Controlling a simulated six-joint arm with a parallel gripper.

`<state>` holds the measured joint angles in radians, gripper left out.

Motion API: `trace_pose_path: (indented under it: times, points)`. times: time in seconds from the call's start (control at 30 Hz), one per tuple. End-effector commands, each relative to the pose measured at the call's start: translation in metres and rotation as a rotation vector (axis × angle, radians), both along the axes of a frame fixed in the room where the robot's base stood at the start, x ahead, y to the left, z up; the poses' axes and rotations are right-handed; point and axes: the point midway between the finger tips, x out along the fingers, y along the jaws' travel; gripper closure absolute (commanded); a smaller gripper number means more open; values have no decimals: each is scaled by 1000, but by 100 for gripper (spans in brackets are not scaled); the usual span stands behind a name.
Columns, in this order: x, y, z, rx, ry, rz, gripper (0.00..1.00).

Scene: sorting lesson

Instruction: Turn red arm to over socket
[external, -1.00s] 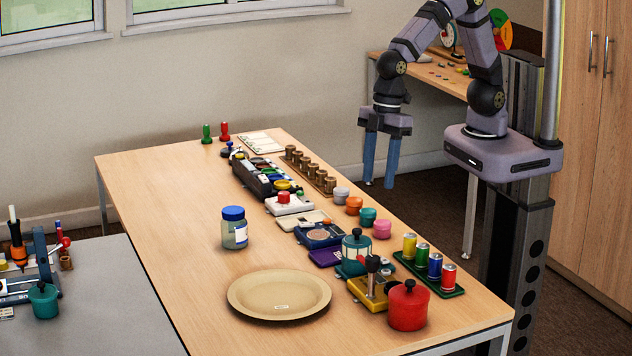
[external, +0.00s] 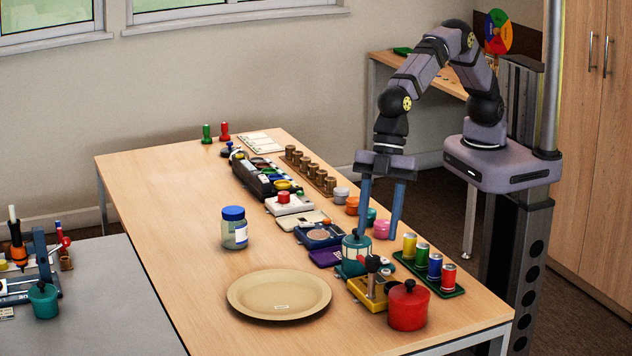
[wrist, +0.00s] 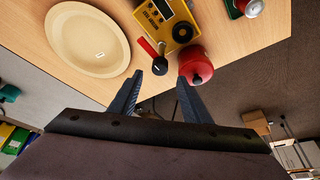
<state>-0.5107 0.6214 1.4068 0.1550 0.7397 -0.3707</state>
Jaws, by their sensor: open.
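A yellow box (external: 366,293) stands near the front right of the table; it also shows in the wrist view (wrist: 158,14). Its red arm (wrist: 147,46) sticks out at the box's edge, with a black knob (wrist: 160,65) beside it. A round black socket (wrist: 182,32) sits on the box, apart from the red arm. In the external view a black knob (external: 373,263) stands up over the box. My gripper (external: 378,235) is open and empty, pointing down above the table. In the wrist view its fingertips (wrist: 160,76) lie either side of the knob in the picture, with no contact visible.
A red pot (external: 408,308) stands close beside the box. A teal canister (external: 356,250) is behind it, and a tray of coloured cans (external: 446,292) to the right. A tan plate (external: 240,298) lies left. The table around the jar (external: 234,232) is mostly clear.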

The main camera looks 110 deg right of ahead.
Motion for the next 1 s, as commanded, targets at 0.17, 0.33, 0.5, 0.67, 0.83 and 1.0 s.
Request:
trace_pose_path:
  times: [0.17, 0.33, 0.5, 0.67, 0.83, 1.0]
  points:
    - [6, 6, -22, -2, 3, 0, 56]
    - [11, 11, -40, 0, 2, -1, 56]
    - [14, 14, -50, 0, 1, -1, 56]
    - [15, 15, -53, 0, 0, -1, 56]
    - [15, 15, -52, 0, 0, -1, 59]
    - [15, 15, -52, 0, 0, -1, 97]
